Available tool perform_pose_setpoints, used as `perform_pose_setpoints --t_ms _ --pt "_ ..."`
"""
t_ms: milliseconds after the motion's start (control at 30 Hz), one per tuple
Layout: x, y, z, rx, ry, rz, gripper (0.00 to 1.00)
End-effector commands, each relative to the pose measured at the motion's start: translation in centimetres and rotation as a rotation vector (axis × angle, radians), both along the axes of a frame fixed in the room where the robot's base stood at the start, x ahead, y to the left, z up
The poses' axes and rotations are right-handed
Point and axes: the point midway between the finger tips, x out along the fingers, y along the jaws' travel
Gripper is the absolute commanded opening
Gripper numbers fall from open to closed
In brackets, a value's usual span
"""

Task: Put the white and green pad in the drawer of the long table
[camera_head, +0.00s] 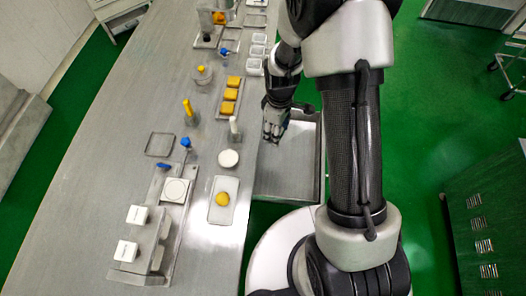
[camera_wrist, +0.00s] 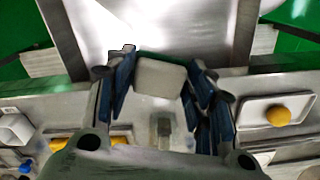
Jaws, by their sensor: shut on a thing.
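The white and green pad (camera_wrist: 160,77) is between the fingers of my gripper (camera_wrist: 162,68) in the wrist view, white on its broad side with a green edge on top. My gripper is shut on it. In the head view my gripper (camera_head: 273,128) is at the long table's right edge, by the far left part of the open drawer; the pad cannot be made out there. The drawer (camera_head: 290,181) is pulled out from the long table (camera_head: 215,248) and its visible floor looks bare. It also shows beyond the pad in the wrist view (camera_wrist: 202,30).
On the table are a tray (camera_head: 213,213) with a yellow ball, a round white piece (camera_head: 228,158), a white-topped bottle (camera_head: 234,126), yellow blocks (camera_head: 231,94) and a scale (camera_head: 176,190). A green cabinet (camera_head: 470,225) stands at right. Green floor lies between.

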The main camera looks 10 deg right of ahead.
Motion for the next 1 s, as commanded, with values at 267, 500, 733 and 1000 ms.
perform_pose_setpoints --t_ms 267,500,733,1000 --pt "1.6 0.3 1.7 0.001 0.001 0.321 0.27" --pt "1.5 0.3 -3.6 0.001 0.006 0.340 0.27" --pt "1.5 0.3 -9.8 0.002 0.005 0.339 0.27" --pt "1.6 0.3 -13.5 0.001 0.000 0.338 0.27"
